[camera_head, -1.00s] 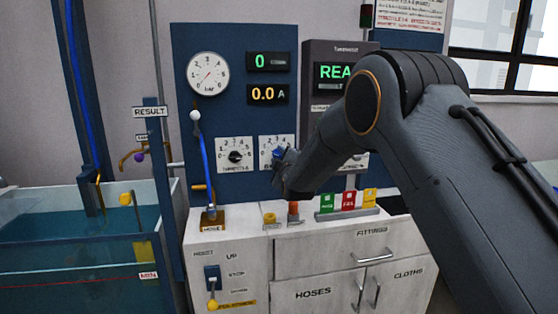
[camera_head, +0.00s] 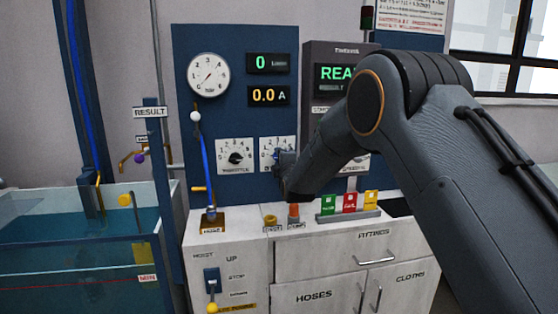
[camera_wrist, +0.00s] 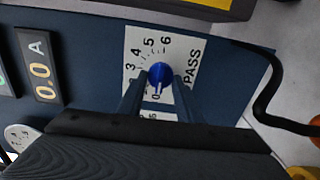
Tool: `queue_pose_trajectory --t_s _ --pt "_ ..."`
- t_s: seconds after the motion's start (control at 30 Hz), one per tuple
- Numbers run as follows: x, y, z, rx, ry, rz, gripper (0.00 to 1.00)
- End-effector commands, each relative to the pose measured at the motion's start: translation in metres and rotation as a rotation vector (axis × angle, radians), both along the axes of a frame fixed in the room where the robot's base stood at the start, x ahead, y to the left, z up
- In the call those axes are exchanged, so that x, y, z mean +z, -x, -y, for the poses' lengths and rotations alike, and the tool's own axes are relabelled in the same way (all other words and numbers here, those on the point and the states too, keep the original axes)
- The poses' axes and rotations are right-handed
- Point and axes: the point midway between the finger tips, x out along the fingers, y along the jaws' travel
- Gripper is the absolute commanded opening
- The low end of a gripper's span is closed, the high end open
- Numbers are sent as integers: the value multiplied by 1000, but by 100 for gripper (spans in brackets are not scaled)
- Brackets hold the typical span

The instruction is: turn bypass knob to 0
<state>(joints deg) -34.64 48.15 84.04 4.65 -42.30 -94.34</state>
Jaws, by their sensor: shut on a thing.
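The bypass knob (camera_wrist: 159,74) is a round blue knob on a white dial plate (camera_wrist: 185,62) marked with numbers and "PASS" in the wrist view. A small white mark at the knob's lower edge points down near the 0. My gripper (camera_wrist: 161,86) has one finger on each side of the knob and is shut on it. In the head view the dial plate (camera_head: 266,142) is the right one of a pair on the blue panel. My gripper (camera_head: 280,158) is against it and hides most of the knob.
A throttle dial (camera_head: 235,156) sits just left. Below, the counter (camera_head: 248,231) carries a yellow ring (camera_head: 270,220), an orange piece (camera_head: 294,210) and coloured tags (camera_head: 349,202). A hose (camera_head: 205,160) and water tank (camera_head: 125,245) are at left.

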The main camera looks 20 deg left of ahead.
Motion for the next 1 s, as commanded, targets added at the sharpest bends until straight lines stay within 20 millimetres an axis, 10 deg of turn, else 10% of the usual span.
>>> queue_pose_trajectory --t_s 0.27,0.3,0.4,1.0 --pt "-2 1 -1 2 3 -3 10" --pt "-2 1 -1 2 3 -3 37" --pt "-2 1 0 1 2 -2 50" --pt "0 32 19 1 1 -1 50"
